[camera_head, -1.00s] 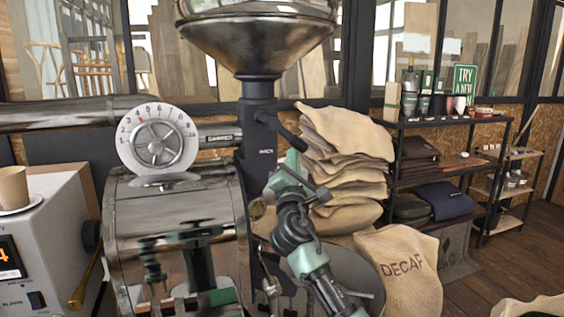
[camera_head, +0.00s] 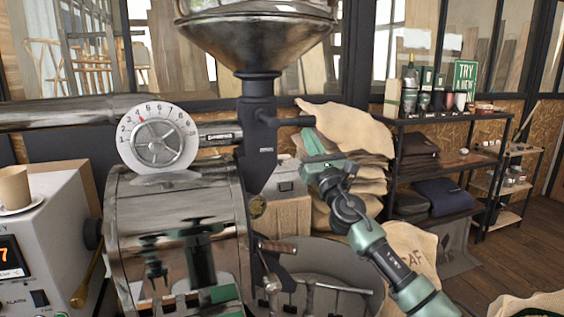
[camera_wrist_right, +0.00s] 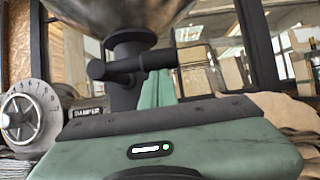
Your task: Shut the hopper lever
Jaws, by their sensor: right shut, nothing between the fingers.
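The hopper lever (camera_head: 292,121) is a short black bar on the black neck under the metal hopper (camera_head: 255,45). It now points right and lies about level. In the wrist view the lever (camera_wrist_right: 135,65) crosses the neck, just above the green hand of my right gripper. My right gripper (camera_head: 308,138) is shut and empty, just below the lever's outer end. A green finger (camera_wrist_right: 157,90) shows close by the lever in the wrist view; I cannot tell whether they touch. My left gripper is not in view.
The roaster drum (camera_head: 175,215) with its numbered dial (camera_head: 158,140) stands left of the neck. The round cooling tray (camera_head: 340,265) is below my right arm. Stacked sacks (camera_head: 345,125) and a black shelf (camera_head: 440,120) stand behind on the right.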

